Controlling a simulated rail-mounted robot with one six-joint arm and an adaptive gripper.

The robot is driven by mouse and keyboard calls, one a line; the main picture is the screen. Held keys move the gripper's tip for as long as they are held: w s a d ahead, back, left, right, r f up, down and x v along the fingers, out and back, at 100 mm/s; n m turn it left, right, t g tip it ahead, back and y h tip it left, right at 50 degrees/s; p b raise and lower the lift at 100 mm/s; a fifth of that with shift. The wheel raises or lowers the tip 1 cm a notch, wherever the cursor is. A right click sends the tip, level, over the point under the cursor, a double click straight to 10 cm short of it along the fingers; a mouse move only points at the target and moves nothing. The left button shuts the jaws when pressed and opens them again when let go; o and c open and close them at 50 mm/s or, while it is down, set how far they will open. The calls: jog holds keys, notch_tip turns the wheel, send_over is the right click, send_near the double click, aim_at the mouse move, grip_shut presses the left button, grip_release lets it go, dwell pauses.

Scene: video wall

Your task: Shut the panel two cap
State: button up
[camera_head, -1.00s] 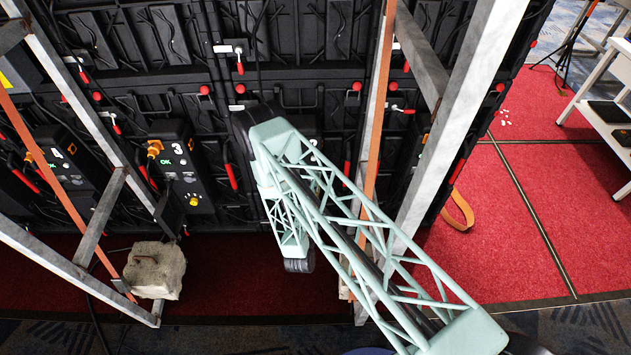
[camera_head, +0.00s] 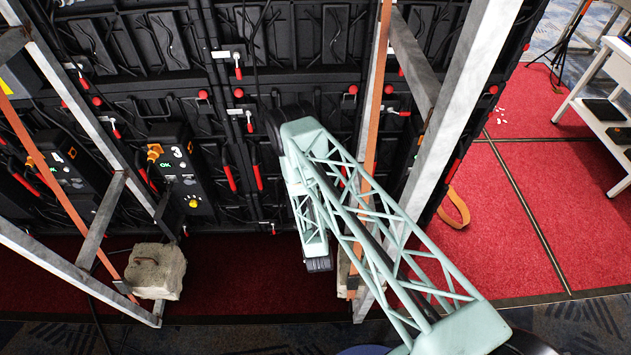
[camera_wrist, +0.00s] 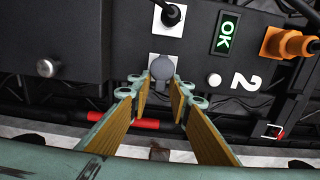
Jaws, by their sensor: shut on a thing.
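In the wrist view, panel two (camera_wrist: 120,40) is a black box marked with a white 2 and a green OK display. Its round grey cap (camera_wrist: 162,67) sits in front of a pale square socket plate, low on the panel face. My gripper (camera_wrist: 159,88) reaches up from below, its two yellow-padded fingers on either side of the cap's lower part, shut on it. The fingers hide part of the cap, and I cannot tell whether it lies fully flat on the socket. In the head view, my arm hides the gripper, cap and panel two.
A plugged cable (camera_wrist: 167,14) enters a socket just above the cap. An orange connector (camera_wrist: 287,43), a white button (camera_wrist: 214,80) and a grey knob (camera_wrist: 47,67) flank it. In the head view, metal struts (camera_head: 455,130) and a concrete block (camera_head: 155,271) stand near my arm.

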jog(key=shift+w+a, duration=0.1)
jog(key=o, duration=0.5)
jog(key=shift+s+a+m+h+b, duration=0.1)
jog(key=shift+s+m+h+b, duration=0.1)
jog(key=shift+m+h+b, duration=0.4)
jog(key=shift+s+a+m+h+b, duration=0.15)
jog(key=shift+m+h+b, duration=0.15)
jog(key=shift+h+b, duration=0.45)
jog(key=shift+s+a+m+g+h+b, duration=0.15)
jog(key=shift+m+g+h+b, duration=0.15)
jog(key=shift+m+h, duration=0.5)
jog(key=shift+s+a+m+g+h+b, duration=0.15)
jog(key=shift+m+g+h, duration=0.2)
jog(key=shift+h, duration=0.7)
